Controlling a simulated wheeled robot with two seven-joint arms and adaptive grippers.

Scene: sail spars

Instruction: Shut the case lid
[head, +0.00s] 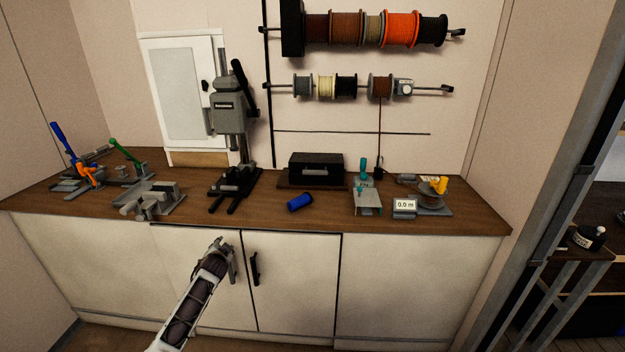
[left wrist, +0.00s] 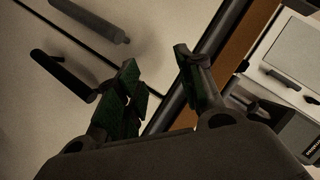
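The case appears to be the black box (head: 316,168) with a grey front handle, standing on the wooden counter (head: 285,218) at the middle of the head view. Its top looks flat, but it is too dark and small to tell whether the lid is fully down. My left gripper (head: 230,258) is below the counter's front edge, before the white cabinet doors and well apart from the case. In the left wrist view the left gripper (left wrist: 160,90) has its fingers spread with nothing between them. The case cannot be made out there. My right gripper is not in view.
A drill press (head: 232,125) stands left of the case. A blue cylinder (head: 300,202) lies in front of it. A small bench tool (head: 367,198) and a meter (head: 404,206) are to the right. A black door handle (head: 254,268) sticks out near my left gripper.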

